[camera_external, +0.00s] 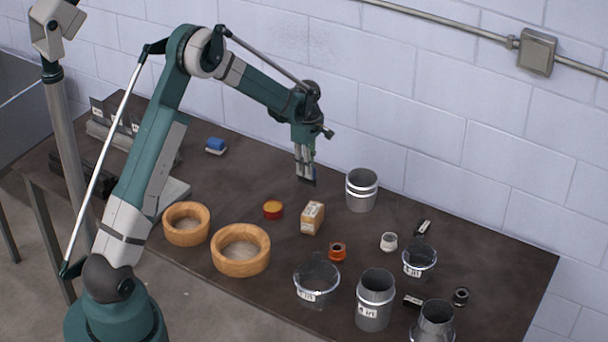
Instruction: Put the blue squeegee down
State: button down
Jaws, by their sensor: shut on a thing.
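My gripper (305,170) points down above the back middle of the dark table. It is shut on a small, dark bluish thing, which I take to be the blue squeegee (308,182). Only its lower part shows below the fingertips; the rest is hidden by the fingers. I cannot tell for certain whether its lower edge touches the table.
A blue-and-white block (215,146) lies at the back left. Two wooden rings (240,262) stand at the front. A red tin (272,210) and a labelled tan block (312,217) lie below my gripper in the picture. A metal duct (361,190) stands to the right.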

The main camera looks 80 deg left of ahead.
jog(key=shift+f, duration=0.65)
jog(key=shift+f, duration=0.15)
jog(key=c, duration=2.4)
grip_release()
jog(key=shift+o, duration=0.2)
jog(key=shift+r, duration=0.2)
notch_tip(320, 180, up, 12)
jog(key=shift+d, duration=0.1)
